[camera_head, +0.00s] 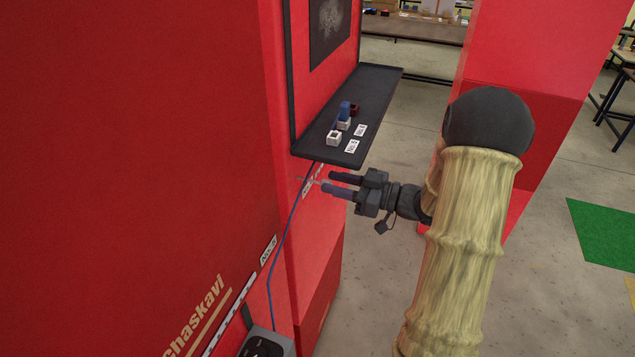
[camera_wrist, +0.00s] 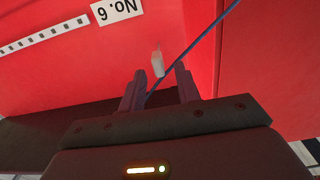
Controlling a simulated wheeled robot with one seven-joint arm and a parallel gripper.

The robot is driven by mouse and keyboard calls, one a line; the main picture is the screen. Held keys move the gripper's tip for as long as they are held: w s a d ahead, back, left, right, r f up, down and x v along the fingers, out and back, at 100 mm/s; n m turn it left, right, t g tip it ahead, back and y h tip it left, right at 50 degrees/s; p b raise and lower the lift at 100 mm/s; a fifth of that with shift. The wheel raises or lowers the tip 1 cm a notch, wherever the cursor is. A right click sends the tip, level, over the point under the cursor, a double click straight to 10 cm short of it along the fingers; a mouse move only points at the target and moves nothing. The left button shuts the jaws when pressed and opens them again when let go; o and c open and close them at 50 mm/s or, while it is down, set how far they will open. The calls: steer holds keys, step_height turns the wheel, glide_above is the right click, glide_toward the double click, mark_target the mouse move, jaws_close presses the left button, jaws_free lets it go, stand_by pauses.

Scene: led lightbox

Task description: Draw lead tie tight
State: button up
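A small pale tie (camera_wrist: 158,64) with a thin upright tail shows just beyond my fingertips in the wrist view. It looks to be beside the blue lead (camera_wrist: 202,42), which slants down behind and between the fingers; whether it wraps the lead I cannot tell. In the head view the blue lead (camera_head: 284,236) runs from a grey box up toward the shelf's underside. My gripper (camera_head: 328,182) is just below the shelf, close to the red wall. Its fingers (camera_wrist: 160,84) are apart, with no visible grip on the tie.
A dark shelf (camera_head: 379,82) juts out just above my gripper and carries small blue, white and dark red blocks (camera_head: 343,117) and white labels. The grey box (camera_head: 268,343) is low on the wall. A "No. 6" label (camera_wrist: 117,11) is near the tie. Open floor lies to the right.

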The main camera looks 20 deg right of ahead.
steer(key=v, duration=1.5)
steer(key=shift+p, duration=0.3)
stand_by(1.0)
stand_by(0.6)
steer(key=w+a+f+m+t+h+b, duration=0.15)
steer(key=w+a+m+h, duration=0.25)
steer(key=w+h, duration=0.65)
steer(key=s+a+f+m+g+h, duration=0.1)
steer(key=s+a+f+m+g, duration=0.1)
steer(key=s, duration=0.4)
steer(key=s+a+f+m+g+h+b, duration=0.1)
steer(key=s+a+f+m+g, duration=0.1)
steer(key=s+a, duration=0.4)
steer(key=s+a+f+m+g+h+b, duration=0.1)
steer(key=s+a+f+m+g+h, duration=0.1)
steer(key=s+a+f+g, duration=0.2)
steer(key=s+a+g, duration=0.1)
steer(key=s, duration=0.2)
steer(key=shift+f+m, duration=0.25)
steer(key=shift+m, duration=0.15)
steer(key=shift+g, duration=0.25)
